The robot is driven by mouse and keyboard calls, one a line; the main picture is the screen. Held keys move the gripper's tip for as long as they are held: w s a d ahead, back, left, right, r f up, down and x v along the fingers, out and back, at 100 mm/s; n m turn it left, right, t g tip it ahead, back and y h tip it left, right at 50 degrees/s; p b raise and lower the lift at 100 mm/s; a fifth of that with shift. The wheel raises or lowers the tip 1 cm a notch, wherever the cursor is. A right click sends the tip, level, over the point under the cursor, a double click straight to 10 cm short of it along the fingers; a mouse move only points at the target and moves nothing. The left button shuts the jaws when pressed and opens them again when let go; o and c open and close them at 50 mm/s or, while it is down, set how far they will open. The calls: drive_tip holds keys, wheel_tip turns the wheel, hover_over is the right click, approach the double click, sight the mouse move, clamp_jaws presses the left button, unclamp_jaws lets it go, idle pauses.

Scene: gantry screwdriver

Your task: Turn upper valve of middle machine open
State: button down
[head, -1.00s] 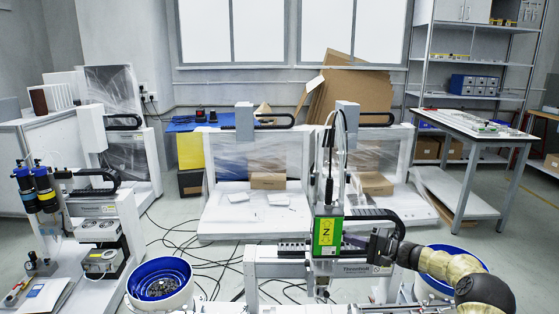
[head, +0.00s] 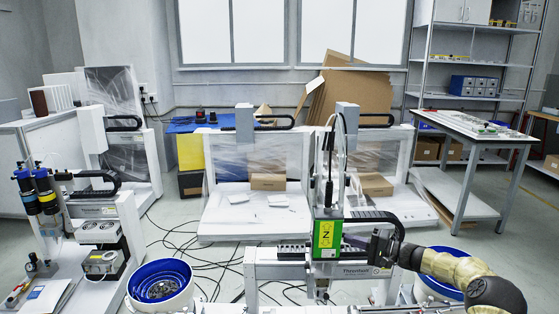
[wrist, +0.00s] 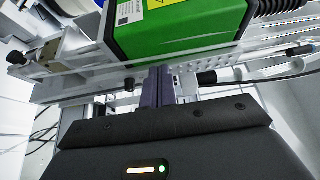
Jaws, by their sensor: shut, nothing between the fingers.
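The gantry machine in front of me carries a green screwdriver box (head: 327,237) marked Z, which I take for the middle machine. In the wrist view the green box (wrist: 178,30) fills the top. My gripper (head: 374,243) is just right of the box, at the crossbeam. In the wrist view my gripper's dark fingers (wrist: 159,72) are together and empty, pointing at the space just below the box. A small black knob-like part (wrist: 207,77) sits right of the fingertips and another (wrist: 129,84) sits left of them. I cannot tell whether either is the upper valve or how it is turned.
A white crossbeam (head: 275,270) runs under the green box. Blue-lined bowls stand at left (head: 160,283) and right (head: 452,252), the right one partly behind my arm. Another machine (head: 95,225) with cylinders stands at the left. Dark cables (head: 205,265) lie on the floor.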

drive_tip(key=d, duration=0.6)
idle(0.3)
